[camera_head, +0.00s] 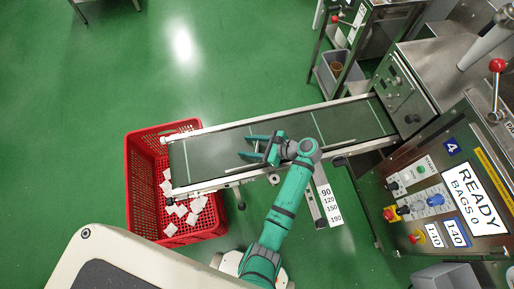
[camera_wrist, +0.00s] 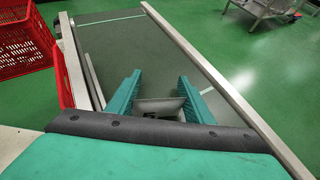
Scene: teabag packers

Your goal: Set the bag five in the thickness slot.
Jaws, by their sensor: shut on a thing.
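My gripper (camera_head: 246,147) is over the conveyor belt, its two teal fingers pointing left along it. In the wrist view the gripper (camera_wrist: 160,82) has a small pale flat piece, apparently the bag (camera_wrist: 160,104), between its fingers; it is shut on this bag. The bag's lower part is hidden by the gripper body. In the head view the bag cannot be made out. A strip marked 90, 120, 150 and 190 (camera_head: 328,202) sits beside the conveyor's near side, right of my arm. I cannot make out a thickness slot for certain.
The conveyor belt (camera_head: 215,150) has metal side rails and pale cross lines. A red crate (camera_head: 133,185) with several white bags stands under its left end. A machine panel reading READY BAGS 0 (camera_head: 467,200) is at the right. The belt left of the gripper is clear.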

